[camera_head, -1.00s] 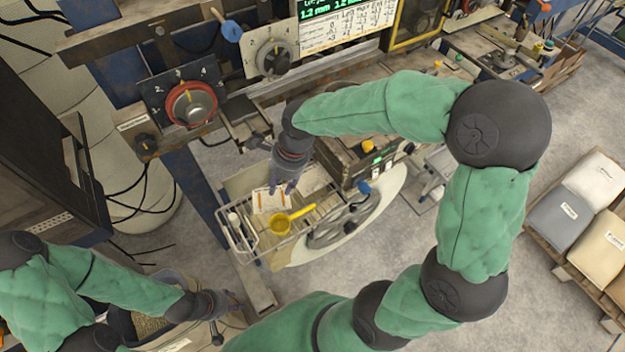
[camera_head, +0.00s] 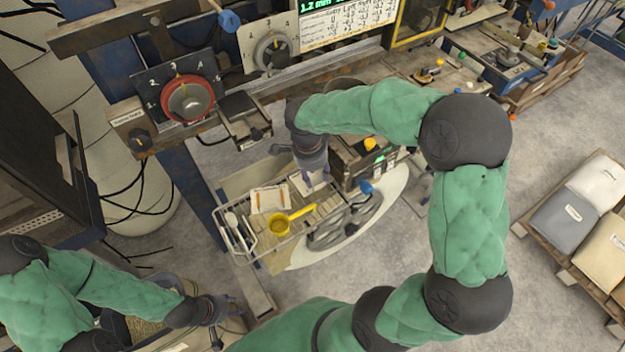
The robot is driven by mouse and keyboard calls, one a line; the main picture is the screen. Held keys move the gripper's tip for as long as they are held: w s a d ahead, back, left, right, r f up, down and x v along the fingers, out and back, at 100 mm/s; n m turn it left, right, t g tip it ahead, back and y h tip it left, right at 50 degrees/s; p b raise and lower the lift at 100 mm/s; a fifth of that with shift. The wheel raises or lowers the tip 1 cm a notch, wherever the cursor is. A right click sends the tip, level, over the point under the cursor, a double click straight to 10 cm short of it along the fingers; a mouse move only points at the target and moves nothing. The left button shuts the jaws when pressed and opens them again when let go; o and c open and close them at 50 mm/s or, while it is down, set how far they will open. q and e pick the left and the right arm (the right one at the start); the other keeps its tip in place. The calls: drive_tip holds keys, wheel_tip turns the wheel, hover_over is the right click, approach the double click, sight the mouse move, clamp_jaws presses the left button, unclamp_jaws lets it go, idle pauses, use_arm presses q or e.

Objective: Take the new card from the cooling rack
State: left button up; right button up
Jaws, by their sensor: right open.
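A wire rack (camera_head: 238,243) stands low in the middle of the view, below the machine panel. A pale card with orange marks (camera_head: 270,200) lies on its left part. A second pale card (camera_head: 303,184) lies to the right, partly hidden by my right gripper. My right gripper (camera_head: 318,184) is open, pointing down over that second card, with no card visibly held; I cannot tell whether it touches. My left gripper (camera_head: 219,308) is at the lower left, away from the rack; its fingers are too small and dark to read.
A yellow ladle (camera_head: 280,224) lies on the rack, its handle pointing right. A dark box with a yellow knob (camera_head: 370,144) stands close right of my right gripper. The red-ringed dial (camera_head: 188,99) is above left.

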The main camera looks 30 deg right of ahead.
sight(318, 190)
drive_tip(key=shift+d+f+b, duration=0.2)
drive_tip(key=shift+f+b, duration=0.1)
drive_tip(key=shift+f, duration=1.25)
drive_tip(key=shift+d+f+b, duration=0.15)
drive_tip(key=shift+f+b, duration=0.1)
drive_tip(key=shift+f, duration=1.25)
clamp_jaws()
drive_tip(key=shift+r, duration=0.1)
